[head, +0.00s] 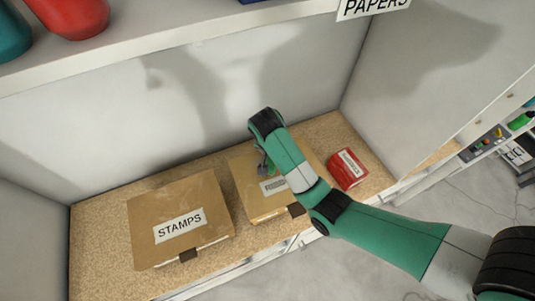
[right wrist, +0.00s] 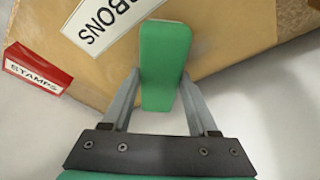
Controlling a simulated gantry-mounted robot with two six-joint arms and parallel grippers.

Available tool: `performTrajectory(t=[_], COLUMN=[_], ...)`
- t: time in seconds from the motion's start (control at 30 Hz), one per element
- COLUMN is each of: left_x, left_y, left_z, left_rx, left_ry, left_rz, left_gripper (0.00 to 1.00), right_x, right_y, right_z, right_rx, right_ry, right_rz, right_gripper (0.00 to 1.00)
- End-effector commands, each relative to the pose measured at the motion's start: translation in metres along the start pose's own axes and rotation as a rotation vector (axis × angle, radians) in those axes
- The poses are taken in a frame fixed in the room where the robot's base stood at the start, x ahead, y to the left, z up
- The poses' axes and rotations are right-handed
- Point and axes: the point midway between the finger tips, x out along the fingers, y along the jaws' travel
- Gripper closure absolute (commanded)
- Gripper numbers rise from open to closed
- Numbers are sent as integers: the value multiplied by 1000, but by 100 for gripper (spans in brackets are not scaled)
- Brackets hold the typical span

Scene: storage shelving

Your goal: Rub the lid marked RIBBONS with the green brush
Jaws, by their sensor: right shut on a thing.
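The box with the RIBBONS lid (head: 248,185) sits mid-shelf, partly covered by my right arm. In the right wrist view, its brown lid (right wrist: 215,35) carries a white label (right wrist: 108,22) showing only the end of the word. My right gripper (right wrist: 160,85) is shut on the green brush (right wrist: 165,60), one finger on each side. The brush is over the lid beside the label; I cannot tell whether it touches. In the head view the right gripper (head: 264,168) is over the box's left part, mostly hidden by my arm. My left gripper is not in view.
A cardboard box marked STAMPS (head: 180,240) stands left of the RIBBONS box. A small red box (head: 347,169) stands to its right; it also shows in the right wrist view (right wrist: 38,70), labelled STAMPS. A back wall, side walls and an upper shelf (head: 180,40) enclose the space.

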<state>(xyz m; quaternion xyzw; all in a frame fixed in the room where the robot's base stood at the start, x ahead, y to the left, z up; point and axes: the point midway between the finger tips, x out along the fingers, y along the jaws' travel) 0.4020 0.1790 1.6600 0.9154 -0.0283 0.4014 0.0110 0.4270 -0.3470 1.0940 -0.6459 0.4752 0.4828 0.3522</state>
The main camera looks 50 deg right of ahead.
Motion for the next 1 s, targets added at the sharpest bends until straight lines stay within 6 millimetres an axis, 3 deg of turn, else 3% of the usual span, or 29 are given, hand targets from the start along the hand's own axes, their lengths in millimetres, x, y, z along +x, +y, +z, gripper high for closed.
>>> performTrajectory(t=[0.23,0.53,1.0], left_x=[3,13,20], left_y=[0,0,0], left_z=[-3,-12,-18], left_rx=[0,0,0], left_ry=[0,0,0], left_rz=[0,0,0], left_gripper=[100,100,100], right_x=[-2,-6,-10], right_y=[-1,-23,-41], right_z=[2,21,36], right_rx=[-2,-4,-6], right_ry=[-1,-2,-5], right_rz=[4,4,5], right_gripper=[85,85,85])
